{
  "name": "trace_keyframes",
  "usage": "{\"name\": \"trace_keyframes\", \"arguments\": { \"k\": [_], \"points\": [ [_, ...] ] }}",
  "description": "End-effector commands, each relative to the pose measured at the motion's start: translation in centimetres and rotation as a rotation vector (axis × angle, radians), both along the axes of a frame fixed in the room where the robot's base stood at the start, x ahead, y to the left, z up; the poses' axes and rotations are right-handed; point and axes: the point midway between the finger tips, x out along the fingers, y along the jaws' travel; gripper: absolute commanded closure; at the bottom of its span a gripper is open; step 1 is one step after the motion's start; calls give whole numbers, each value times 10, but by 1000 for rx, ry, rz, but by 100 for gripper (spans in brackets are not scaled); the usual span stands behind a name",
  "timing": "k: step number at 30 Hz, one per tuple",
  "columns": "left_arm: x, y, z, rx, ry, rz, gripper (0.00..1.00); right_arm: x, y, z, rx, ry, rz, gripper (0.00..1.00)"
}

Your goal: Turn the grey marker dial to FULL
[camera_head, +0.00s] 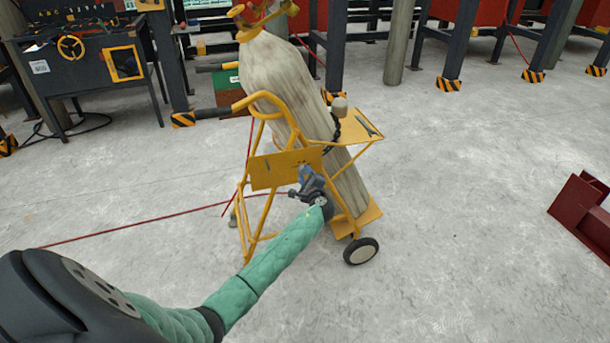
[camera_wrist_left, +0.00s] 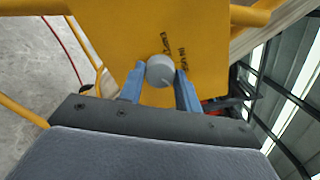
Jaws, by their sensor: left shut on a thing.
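The grey marker dial (camera_wrist_left: 160,70) is a round knob on a yellow plate (camera_wrist_left: 120,30) in the left wrist view. Black lettering is printed on the plate beside the dial, too small and turned to read surely. My left gripper (camera_wrist_left: 160,84) has its two blue fingers on either side of the dial and is shut on it. In the head view the yellow plate (camera_head: 275,168) is on the cylinder cart, and my left gripper (camera_head: 309,183) is at its lower right. The dial is hidden there. My right gripper is not in view.
The yellow cart (camera_head: 252,215) carries a tall worn gas cylinder (camera_head: 275,75) and stands on wheels (camera_head: 361,251). A red hose (camera_head: 140,225) runs across the floor to the left. A dark red beam (camera_head: 582,210) lies at right. Floor between is clear.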

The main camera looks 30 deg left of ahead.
Motion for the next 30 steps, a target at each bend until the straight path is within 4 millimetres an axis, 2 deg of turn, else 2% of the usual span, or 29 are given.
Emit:
{"name": "trace_keyframes", "arguments": {
  "k": [2,3,6,17,23,30],
  "points": [
    [0,-2,-2,-1,2,-2,89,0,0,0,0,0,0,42],
    [0,-2,-2,-1,2,-2,65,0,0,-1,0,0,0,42],
    [0,-1,-2,-1,2,-1,45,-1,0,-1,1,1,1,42],
    [-3,-4,-1,-1,0,-1,45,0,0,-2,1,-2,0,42],
    [-19,-23,-3,-1,1,-3,45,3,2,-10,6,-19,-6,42],
    [-41,-50,-2,-2,0,-3,45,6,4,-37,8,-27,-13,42]
  ]
}}
